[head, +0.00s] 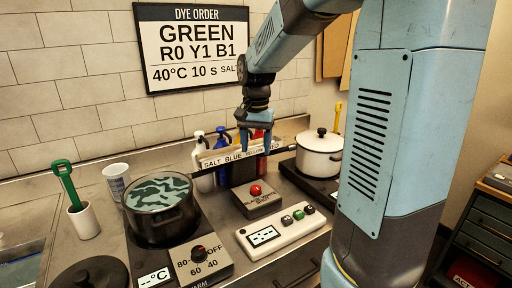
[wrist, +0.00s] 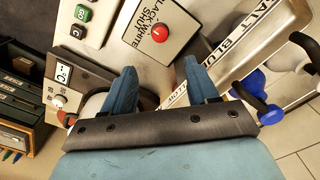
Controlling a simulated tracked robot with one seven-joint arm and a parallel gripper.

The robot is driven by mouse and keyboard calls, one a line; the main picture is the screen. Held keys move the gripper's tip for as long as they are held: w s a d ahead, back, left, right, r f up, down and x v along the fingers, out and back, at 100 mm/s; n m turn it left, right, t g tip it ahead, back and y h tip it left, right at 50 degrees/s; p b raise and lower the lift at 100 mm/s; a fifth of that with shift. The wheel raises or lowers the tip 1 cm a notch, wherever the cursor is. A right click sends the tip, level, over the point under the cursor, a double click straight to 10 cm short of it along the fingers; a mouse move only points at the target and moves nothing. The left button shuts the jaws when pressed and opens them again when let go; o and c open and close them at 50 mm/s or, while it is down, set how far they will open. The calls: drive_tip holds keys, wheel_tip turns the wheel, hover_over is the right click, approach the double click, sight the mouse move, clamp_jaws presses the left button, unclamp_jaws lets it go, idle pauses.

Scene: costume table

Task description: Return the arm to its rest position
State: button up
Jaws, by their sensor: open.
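My gripper (head: 256,138) is open and empty in the head view, above the counter in front of the labelled bottle rack (head: 222,158). In the wrist view its two blue fingers (wrist: 164,90) are spread apart with nothing between them. My arm comes down from the upper right and hides part of the wall and counter.
A dark pot (head: 165,228) with patterned green contents stands at left. A white lidded pot (head: 318,168) stands at right. A timer box (head: 300,234) and a dial box (head: 215,262) lie in front. A dye order sign (head: 195,50) hangs above.

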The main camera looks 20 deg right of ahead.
drive_tip(key=s+r+n+t, duration=0.2)
drive_tip(key=s+r+n, duration=0.1)
drive_tip(key=s, duration=0.7)
drive_tip(key=s+r+n+t, duration=0.3)
drive_tip(key=s, duration=0.7)
drive_tip(key=shift+s+n+t, duration=0.3)
drive_tip(key=shift+s+n, duration=0.05)
drive_tip(key=shift+n, duration=0.05)
